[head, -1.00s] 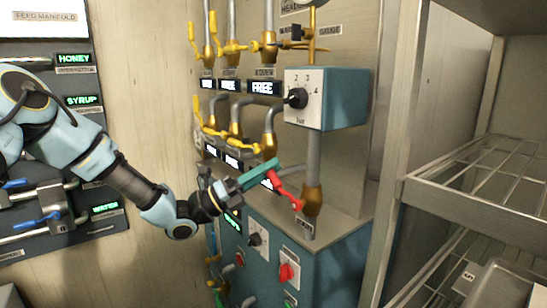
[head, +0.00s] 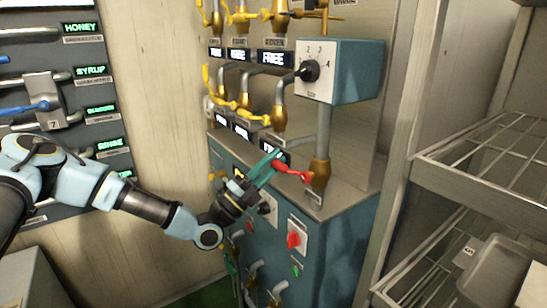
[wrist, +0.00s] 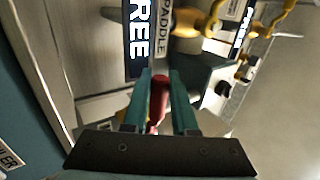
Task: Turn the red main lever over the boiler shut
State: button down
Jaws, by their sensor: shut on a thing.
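The red main lever (head: 292,172) sits at the brass valve (head: 319,173) on the grey pipe, just above the top of the teal boiler cabinet (head: 345,215). It points left from the valve, nearly level in the head view. My gripper (head: 273,160) comes from the lower left, its teal fingers at the lever's free end. In the wrist view the red lever (wrist: 158,98) lies between the two teal fingers (wrist: 164,100), which are shut on it. The fingers hide part of the lever's end.
A dial box (head: 345,72) hangs above the lever. Yellow-handled valves (head: 255,115) and lit displays fill the panel to the left. A red switch (head: 293,240) is on the cabinet front. A wire shelf (head: 490,150) stands at the right.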

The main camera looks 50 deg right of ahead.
jog(key=shift+f, duration=0.15)
jog(key=c, duration=0.7)
grip_release()
jog(key=b+v, duration=0.4)
jog(key=v, duration=0.6)
jog(key=shift+a, duration=0.35)
jog(key=shift+f, duration=0.15)
